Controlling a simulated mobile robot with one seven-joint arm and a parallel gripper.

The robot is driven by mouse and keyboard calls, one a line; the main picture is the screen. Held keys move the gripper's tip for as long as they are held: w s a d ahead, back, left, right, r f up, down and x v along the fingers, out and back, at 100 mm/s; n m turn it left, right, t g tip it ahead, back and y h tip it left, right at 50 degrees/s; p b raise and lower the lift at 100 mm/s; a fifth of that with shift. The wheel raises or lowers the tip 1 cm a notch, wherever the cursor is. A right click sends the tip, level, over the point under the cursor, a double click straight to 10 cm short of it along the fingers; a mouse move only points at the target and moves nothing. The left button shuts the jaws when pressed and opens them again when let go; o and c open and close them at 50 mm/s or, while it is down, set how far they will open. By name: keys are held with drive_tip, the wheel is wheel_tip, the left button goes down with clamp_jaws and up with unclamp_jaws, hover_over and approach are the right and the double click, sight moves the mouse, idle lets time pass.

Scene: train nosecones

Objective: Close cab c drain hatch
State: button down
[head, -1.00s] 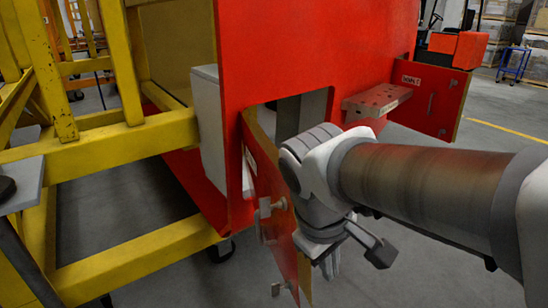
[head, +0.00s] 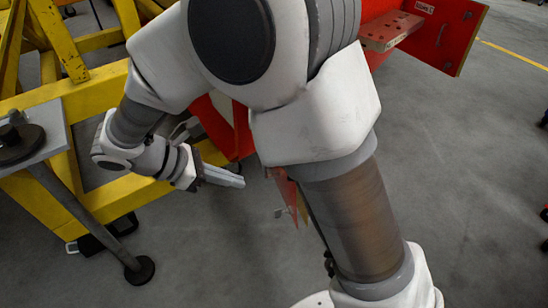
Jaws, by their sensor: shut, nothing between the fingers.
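A red hatch door (head: 284,192) hangs swung open below the red cab panel, mostly hidden behind my arm. A small latch or bracket shows at its lower left. A second red door (head: 446,28) stands open at the upper right and carries a small white label whose text is too small to read surely. I cannot tell which door is the drain hatch of cab c. My gripper (head: 238,181) is shut and empty, its fingers pointing right, to the left of the nearer door and apart from it in the picture. The hatch opening is hidden by my arm.
A yellow steel frame (head: 100,202) fills the left side, close to my wrist. A grey stand with a round pad (head: 20,142) is at the far left. A drilled step (head: 390,30) sticks out by the right door. Grey floor is clear at the lower right.

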drive_tip(key=d+r+b+x, duration=0.2)
drive_tip(key=x, duration=1)
drive_tip(key=shift+w+d+f+b, duration=0.15)
drive_tip(key=shift+w+d+b, duration=0.05)
drive_tip(key=shift+w+b, duration=0.25)
